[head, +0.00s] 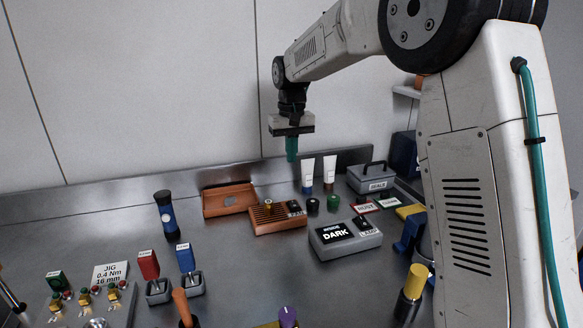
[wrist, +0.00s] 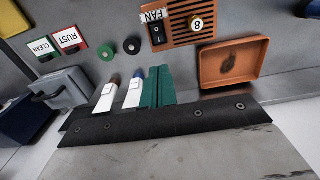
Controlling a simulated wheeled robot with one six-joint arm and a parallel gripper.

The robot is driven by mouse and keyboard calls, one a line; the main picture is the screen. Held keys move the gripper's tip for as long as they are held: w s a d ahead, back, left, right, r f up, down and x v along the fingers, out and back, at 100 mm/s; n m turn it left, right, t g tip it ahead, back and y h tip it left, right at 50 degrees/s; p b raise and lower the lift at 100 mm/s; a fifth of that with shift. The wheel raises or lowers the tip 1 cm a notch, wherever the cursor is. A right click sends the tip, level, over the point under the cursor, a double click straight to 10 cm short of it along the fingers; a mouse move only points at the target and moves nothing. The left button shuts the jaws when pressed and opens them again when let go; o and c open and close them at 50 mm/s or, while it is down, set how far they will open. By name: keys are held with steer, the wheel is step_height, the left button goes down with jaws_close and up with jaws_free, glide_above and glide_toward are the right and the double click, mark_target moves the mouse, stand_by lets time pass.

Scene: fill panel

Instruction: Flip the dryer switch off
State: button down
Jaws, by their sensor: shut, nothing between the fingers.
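My gripper (head: 291,148) hangs from the arm with its teal fingers together and empty, above the back of the bench. In the wrist view its shut fingers (wrist: 158,88) show at the middle. I cannot make out a label reading dryer. A red lever (head: 148,265) and a blue lever (head: 186,259) stand upright on small grey bases at the front left, each with a white tag too small to read. An orange slatted box (head: 275,217) has a black rocker switch (wrist: 157,33) tagged FAN. My gripper is apart from all of these.
A grey box marked DARK and LAMP (head: 345,238) stands right of centre. Two white tubes (head: 329,170) stand near the back wall, below my gripper. A blue-black torch (head: 166,215), a jig panel (head: 110,290) and a grey SEALS case (head: 371,178) are around. Bare metal lies mid-left.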

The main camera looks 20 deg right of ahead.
mark_target(292, 201)
step_height(292, 201, down, 13)
steer(key=shift+r, duration=0.2)
stand_by(0.3)
steer(key=shift+f, duration=0.2)
steer(key=shift+s+r, duration=0.25)
steer(key=shift+s, duration=0.5)
steer(key=w+r, duration=0.3)
steer(key=r, duration=1)
steer(key=shift+r, duration=0.4)
